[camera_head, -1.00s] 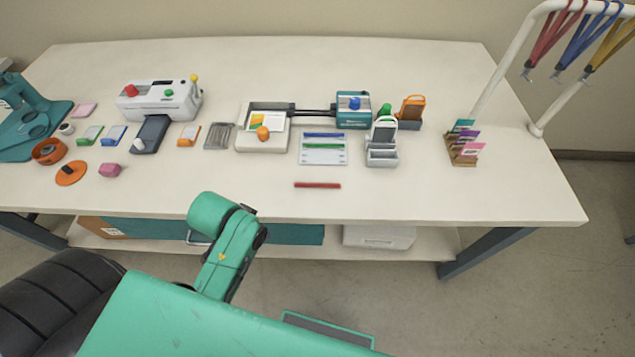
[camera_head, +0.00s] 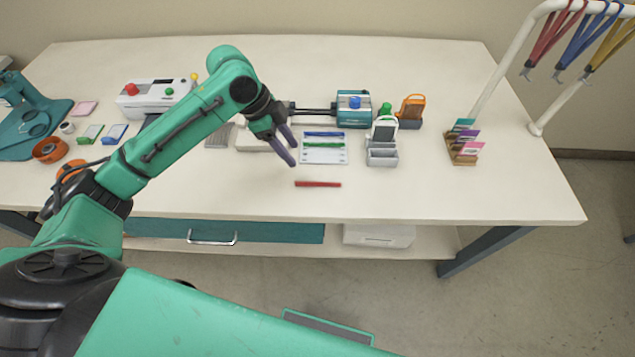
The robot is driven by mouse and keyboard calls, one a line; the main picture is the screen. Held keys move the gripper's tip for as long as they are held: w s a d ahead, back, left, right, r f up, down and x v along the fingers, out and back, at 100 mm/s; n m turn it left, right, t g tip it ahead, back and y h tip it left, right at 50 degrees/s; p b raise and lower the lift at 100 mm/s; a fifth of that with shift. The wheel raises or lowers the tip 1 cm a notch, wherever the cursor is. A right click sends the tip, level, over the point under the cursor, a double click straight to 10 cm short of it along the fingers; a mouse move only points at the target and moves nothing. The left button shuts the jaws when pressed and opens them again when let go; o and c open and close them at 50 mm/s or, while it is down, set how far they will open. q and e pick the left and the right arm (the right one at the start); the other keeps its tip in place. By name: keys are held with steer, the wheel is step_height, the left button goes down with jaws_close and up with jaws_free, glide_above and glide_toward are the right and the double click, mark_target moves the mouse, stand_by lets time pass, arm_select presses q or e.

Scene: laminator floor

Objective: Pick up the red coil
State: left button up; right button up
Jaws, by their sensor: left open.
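The red coil (camera_head: 318,184) is a thin red bar lying flat on the bare front part of the white table. It lies just in front of a white tray (camera_head: 312,158) that holds a blue and a green bar of the same kind. My left gripper (camera_head: 289,156) is open and empty above the table, up and to the left of the red coil and apart from it. Its dark fingers point down and to the right. My right gripper is not in view.
A teal machine (camera_head: 354,108) stands behind the tray. A grey holder (camera_head: 382,156) and a card rack (camera_head: 464,146) stand to the right. My left arm hides part of the table's left side. The table (camera_head: 430,200) is clear at the front right.

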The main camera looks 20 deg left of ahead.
mark_target(317, 183)
arm_select(q)
steer(key=p+x, duration=0.3)
steer(key=x, duration=1)
steer(key=shift+w+d, duration=0.1)
steer(key=shift+d, duration=0.1)
steer(key=shift+d+f, duration=0.1)
steer(key=shift+f, duration=0.1)
jaws_close()
